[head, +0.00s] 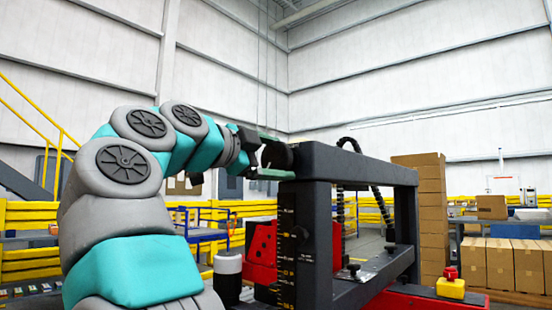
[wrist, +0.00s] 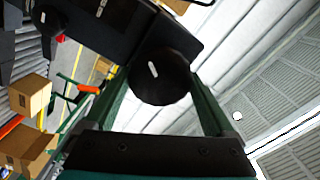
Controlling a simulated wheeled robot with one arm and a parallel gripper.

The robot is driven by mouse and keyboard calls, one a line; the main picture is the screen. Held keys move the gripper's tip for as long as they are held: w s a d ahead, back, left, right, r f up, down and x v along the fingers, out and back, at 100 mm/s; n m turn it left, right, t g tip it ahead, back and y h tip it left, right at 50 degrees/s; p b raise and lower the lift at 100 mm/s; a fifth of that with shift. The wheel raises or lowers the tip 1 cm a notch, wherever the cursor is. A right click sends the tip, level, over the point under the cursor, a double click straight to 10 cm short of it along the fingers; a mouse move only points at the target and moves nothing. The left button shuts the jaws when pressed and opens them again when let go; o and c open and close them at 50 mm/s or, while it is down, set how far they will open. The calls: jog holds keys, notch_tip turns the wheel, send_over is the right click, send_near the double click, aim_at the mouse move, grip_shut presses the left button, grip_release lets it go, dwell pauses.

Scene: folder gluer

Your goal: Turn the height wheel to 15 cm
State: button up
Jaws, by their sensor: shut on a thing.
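The height wheel is a round black knob with a white mark, seen in the wrist view (wrist: 160,88) between my two green fingers. In the head view the wheel (head: 277,155) sits at the upper left end of the dark machine frame. My gripper (head: 268,157) is shut on the wheel, one finger above and one below; it also shows in the wrist view (wrist: 157,82). The white mark is tilted in the wrist view. A height scale (head: 287,245) with pale marks and yellow figures runs down the front post; its reading is too small to make out.
The dark frame (head: 360,168) stands right of my gripper, with a red part (head: 262,243) behind the post. A yellow box with a red button (head: 451,284) sits at the lower right. Cardboard boxes (head: 500,262) are stacked at right. Yellow railings run behind.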

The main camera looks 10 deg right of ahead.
jog(key=n, duration=0.5)
jog(key=shift+w+n, duration=0.15)
jog(key=shift+n, duration=0.15)
jog(key=n, duration=0.4)
jog(key=shift+a+n, duration=0.1)
jog(key=shift+n, duration=0.3)
jog(key=o, duration=1.1)
jog(key=shift+v, duration=3.9)
